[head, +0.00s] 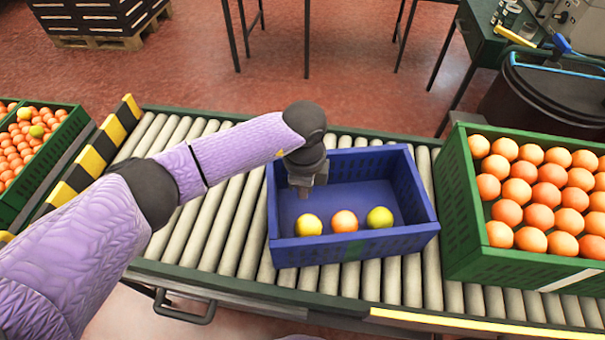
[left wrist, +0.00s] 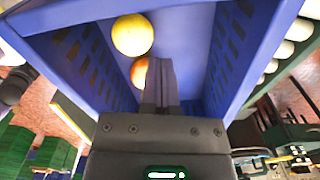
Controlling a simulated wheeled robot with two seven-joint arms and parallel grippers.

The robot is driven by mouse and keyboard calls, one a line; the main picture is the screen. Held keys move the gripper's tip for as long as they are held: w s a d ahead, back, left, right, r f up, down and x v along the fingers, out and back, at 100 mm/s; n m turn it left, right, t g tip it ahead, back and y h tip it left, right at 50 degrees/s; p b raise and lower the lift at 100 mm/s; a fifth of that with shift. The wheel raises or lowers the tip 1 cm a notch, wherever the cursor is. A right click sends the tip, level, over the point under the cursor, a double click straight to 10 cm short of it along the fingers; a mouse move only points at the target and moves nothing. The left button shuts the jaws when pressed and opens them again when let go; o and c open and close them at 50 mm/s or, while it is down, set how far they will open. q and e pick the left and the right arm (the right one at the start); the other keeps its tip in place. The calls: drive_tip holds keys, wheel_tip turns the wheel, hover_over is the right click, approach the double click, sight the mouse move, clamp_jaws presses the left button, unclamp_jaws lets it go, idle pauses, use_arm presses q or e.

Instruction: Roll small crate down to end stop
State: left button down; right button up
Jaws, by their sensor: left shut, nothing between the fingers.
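The small blue crate (head: 405,239) stands on the roller conveyor (head: 232,235), holding two yellowish fruits and one orange. The crate also fills much of the left wrist view (left wrist: 60,28). A yellow-and-black striped bar (head: 92,158), seemingly the end stop, lies across the conveyor's left end, with bare rollers between it and the crate. My left gripper (head: 304,191) points down at the crate's inside, near its left wall and behind the fruits. Its fingers (left wrist: 160,75) are shut and empty. I cannot tell whether they touch the crate. My right gripper is not in view.
A green crate full of oranges (head: 455,215) stands on the conveyor at the right, close to the blue crate. Another green crate of fruit (head: 17,206) is beyond the striped bar at the left. A dark bin (head: 545,98) stands behind the conveyor.

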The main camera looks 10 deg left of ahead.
use_arm(q)
wheel_tip(320, 180, down, 3)
drive_tip(key=shift+r+b, duration=0.1)
drive_tip(key=shift+b, duration=0.35)
drive_tip(key=a, duration=0.3)
drive_tip(key=shift+a+r, duration=0.1)
drive_tip(key=shift+a, duration=0.4)
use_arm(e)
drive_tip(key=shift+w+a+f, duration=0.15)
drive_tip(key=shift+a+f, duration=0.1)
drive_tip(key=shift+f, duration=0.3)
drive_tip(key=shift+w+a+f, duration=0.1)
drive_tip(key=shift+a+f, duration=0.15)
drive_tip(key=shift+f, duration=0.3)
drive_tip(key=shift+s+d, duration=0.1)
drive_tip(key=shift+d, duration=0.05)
